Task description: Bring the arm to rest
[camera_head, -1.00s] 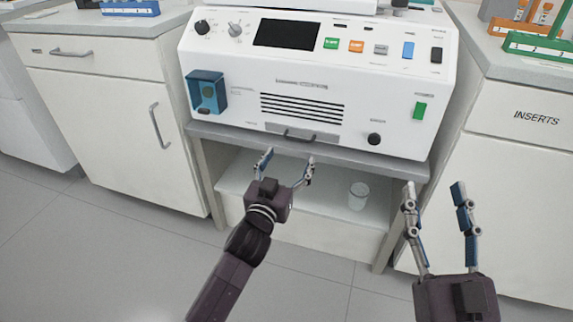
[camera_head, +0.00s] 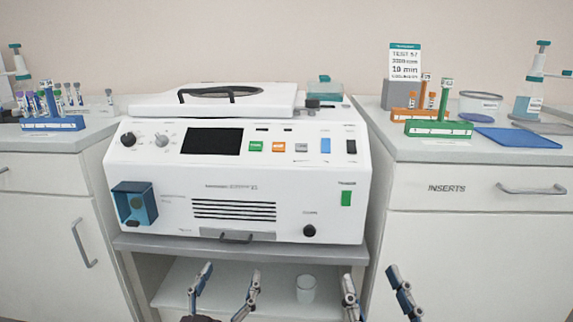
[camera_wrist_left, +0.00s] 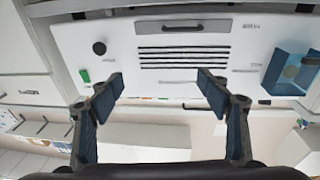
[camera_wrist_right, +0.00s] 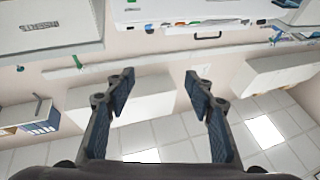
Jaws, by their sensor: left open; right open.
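My left gripper (camera_head: 226,290) is open and empty at the bottom of the head view, in front of the shelf under the white machine (camera_head: 340,215). Its open fingers also show in the left wrist view (camera_wrist_left: 160,88), with the machine's front panel beyond them. My right gripper (camera_head: 376,286) is open and empty to its right, in front of the stand's right leg and the cabinet. Its fingers are spread in the right wrist view (camera_wrist_right: 160,85), with nothing between them. Both arms are mostly below the head view's edge.
A clear cup (camera_head: 306,289) stands on the lower shelf (camera_head: 180,275). A blue tube rack (camera_head: 52,124) sits on the left counter. Green (camera_head: 438,129) and orange (camera_head: 405,115) racks, a blue tray (camera_head: 518,138) and a sign (camera_head: 404,62) are on the right counter.

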